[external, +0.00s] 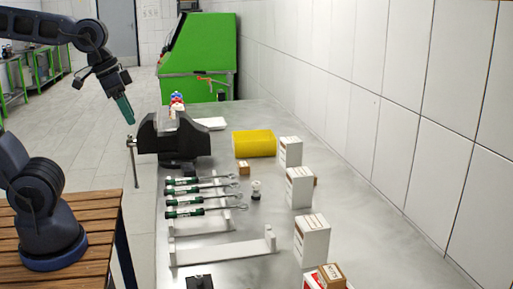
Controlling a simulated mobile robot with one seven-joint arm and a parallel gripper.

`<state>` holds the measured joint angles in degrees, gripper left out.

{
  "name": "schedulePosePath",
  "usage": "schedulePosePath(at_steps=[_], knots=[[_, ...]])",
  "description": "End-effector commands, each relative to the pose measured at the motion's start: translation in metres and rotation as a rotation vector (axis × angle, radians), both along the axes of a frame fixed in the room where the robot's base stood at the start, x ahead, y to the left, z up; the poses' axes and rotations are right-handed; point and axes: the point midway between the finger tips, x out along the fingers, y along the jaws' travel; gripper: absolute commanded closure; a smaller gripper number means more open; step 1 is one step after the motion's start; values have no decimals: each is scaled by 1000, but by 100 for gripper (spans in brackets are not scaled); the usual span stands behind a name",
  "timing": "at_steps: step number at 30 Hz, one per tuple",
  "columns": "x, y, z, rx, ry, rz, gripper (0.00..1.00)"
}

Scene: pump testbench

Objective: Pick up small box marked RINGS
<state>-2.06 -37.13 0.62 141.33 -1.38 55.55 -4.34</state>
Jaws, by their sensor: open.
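No label can be read as RINGS at this size. A small brown box (244,169) lies on the metal bench in front of the yellow cylinder. Another brown box (331,276) sits at the near right, beside or on a red and white box (311,281); the picture edge cuts it off. My gripper (125,110) hangs in the air left of the bench vise, pointing down, apart from all the boxes. It is open, with nothing seen in it.
A black vise (172,138) stands at the bench's left edge. A rack holds several green-handled wrenches (190,200). White cartons (311,240) line the right side, near the tiled wall. A yellow cylinder (254,144) lies farther back.

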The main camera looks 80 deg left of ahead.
Motion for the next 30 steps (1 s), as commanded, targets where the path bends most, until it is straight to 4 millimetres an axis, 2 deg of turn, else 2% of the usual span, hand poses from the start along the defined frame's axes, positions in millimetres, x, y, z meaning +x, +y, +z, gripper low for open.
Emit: schedulePosePath(at_steps=[1, 8, 16, 23, 30], knots=[[13, 4, 2, -17, 19, 37, 38], [66, 24, 8, -94, 85, 210, 38], [129, 57, 4, -174, 160, 414, 38], [182, 91, -12, -239, 224, 591, 38], [234, 135, -38, -303, 288, 779, 38]])
